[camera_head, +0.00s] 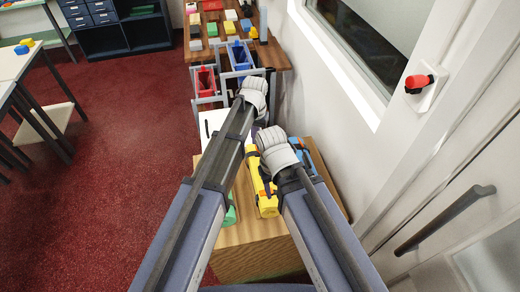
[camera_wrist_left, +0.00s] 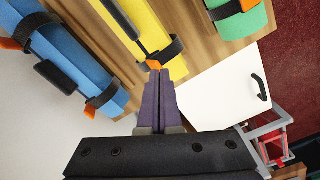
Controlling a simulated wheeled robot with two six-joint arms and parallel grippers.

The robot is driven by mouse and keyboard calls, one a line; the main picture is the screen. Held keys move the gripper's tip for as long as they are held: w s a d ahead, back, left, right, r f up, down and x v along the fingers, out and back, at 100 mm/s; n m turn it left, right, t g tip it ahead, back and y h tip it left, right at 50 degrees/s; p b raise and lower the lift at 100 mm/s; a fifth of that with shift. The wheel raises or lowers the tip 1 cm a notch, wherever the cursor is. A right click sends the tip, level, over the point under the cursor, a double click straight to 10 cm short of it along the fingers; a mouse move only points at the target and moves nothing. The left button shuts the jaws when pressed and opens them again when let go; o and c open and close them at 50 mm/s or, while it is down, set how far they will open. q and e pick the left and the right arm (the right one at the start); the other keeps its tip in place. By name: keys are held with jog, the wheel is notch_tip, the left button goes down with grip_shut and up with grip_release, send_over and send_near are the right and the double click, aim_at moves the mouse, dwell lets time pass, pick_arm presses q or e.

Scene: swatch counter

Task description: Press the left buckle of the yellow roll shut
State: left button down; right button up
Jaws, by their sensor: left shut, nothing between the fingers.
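The yellow roll (camera_head: 266,205) lies on the wooden counter, partly hidden by my arms in the head view. In the left wrist view the yellow roll (camera_wrist_left: 143,28) has a dark strap with an orange buckle (camera_wrist_left: 153,64) near its end. My left gripper (camera_wrist_left: 158,74) is shut and empty, its purple fingertips right at that buckle. I cannot tell if they touch it, or whether the buckle is fully down. In the head view my right gripper (camera_head: 268,187) is over the yellow roll; its fingers are mostly hidden.
A blue roll (camera_wrist_left: 70,52) and a green roll (camera_wrist_left: 240,20) lie on either side, with dark straps and orange buckles. A white panel (camera_wrist_left: 212,98) with a black handle is beside the roll ends. The wall (camera_head: 300,100) stands close on the right.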

aim_at(254, 154)
jog(key=shift+f, duration=0.1)
dwell(0.6)
pick_arm(q)
jog(key=shift+f+b, duration=0.8)
pick_arm(e)
jog(key=shift+f, duration=0.7)
pick_arm(q)
jog(key=shift+r, duration=0.1)
jog(key=shift+a+f+b, duration=0.2)
jog(key=shift+f+b, duration=0.75)
jog(key=shift+a+f+b, duration=0.15)
jog(key=shift+f+b, duration=0.75)
jog(key=shift+f, duration=0.05)
pick_arm(e)
jog(key=shift+f, duration=1.8)
pick_arm(q)
jog(key=shift+r, duration=0.2)
pick_arm(e)
jog(key=shift+r, duration=0.15)
pick_arm(q)
notch_tip(254, 154, up, 8)
jog(key=p, duration=0.8)
pick_arm(e)
notch_tip(254, 154, up, 8)
pick_arm(q)
jog(key=shift+s+f, duration=0.15)
jog(key=shift+s, duration=0.05)
